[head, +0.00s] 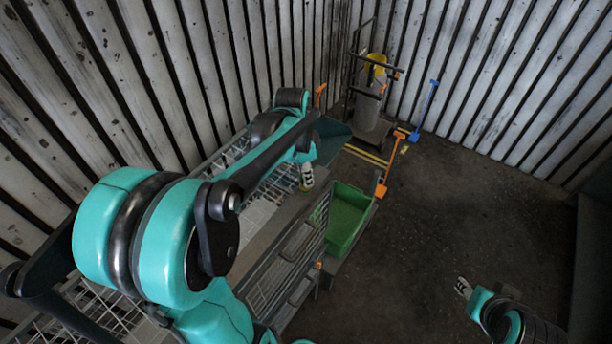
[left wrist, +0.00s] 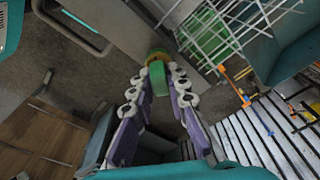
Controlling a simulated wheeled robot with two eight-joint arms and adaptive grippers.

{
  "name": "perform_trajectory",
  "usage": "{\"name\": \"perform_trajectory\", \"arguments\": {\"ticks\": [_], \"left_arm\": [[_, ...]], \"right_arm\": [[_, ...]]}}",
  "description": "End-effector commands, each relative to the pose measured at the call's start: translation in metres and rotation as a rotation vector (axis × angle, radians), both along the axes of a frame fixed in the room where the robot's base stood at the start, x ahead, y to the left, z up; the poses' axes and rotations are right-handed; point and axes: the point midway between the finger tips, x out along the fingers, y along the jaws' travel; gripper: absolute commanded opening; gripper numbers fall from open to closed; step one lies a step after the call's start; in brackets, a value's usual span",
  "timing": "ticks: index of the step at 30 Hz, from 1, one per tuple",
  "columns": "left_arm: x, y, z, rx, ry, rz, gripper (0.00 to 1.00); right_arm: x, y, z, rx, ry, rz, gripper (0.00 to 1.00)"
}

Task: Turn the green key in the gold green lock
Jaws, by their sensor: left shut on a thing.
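My left gripper (left wrist: 160,82) is shut on the green key (left wrist: 158,78), which sits between its two purple and white fingers in the left wrist view. Just beyond the fingertips is the gold and green lock (left wrist: 157,55), partly covered by the key. The key meets the lock there; how deep it sits or how far it is turned I cannot tell. In the head view my left gripper (head: 306,178) is at the grey edge of the wire-sided unit, small and partly hidden by my arm. My right gripper (head: 463,287) hangs low at right, away from the lock.
A wire-basket unit (head: 265,272) stands below my left arm. A green bin (head: 347,218) is at its right side. Orange (head: 389,160) and blue (head: 428,103) long-handled tools and a cylinder trolley (head: 370,120) stand further back. The dark floor at right is clear.

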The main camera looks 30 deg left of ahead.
Motion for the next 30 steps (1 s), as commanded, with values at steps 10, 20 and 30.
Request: {"name": "perform_trajectory", "arguments": {"ticks": [10,20,30], "left_arm": [[-0.0007,-0.0005,-0.0003,-0.002,0.001,-0.242,0.00],[-0.0007,-0.0003,-0.0011,-0.001,0.002,-0.445,0.00],[-0.0011,-0.0004,-0.0003,-0.001,0.002,-0.661,0.00]], "right_arm": [[0.0000,0.0000,-0.0039,0.000,0.000,0.000,0.40],[0.0000,0.0000,-0.0082,0.000,0.000,0.000,0.40],[0.0000,0.0000,-0.0102,0.000,0.000,0.000,0.40]]}}
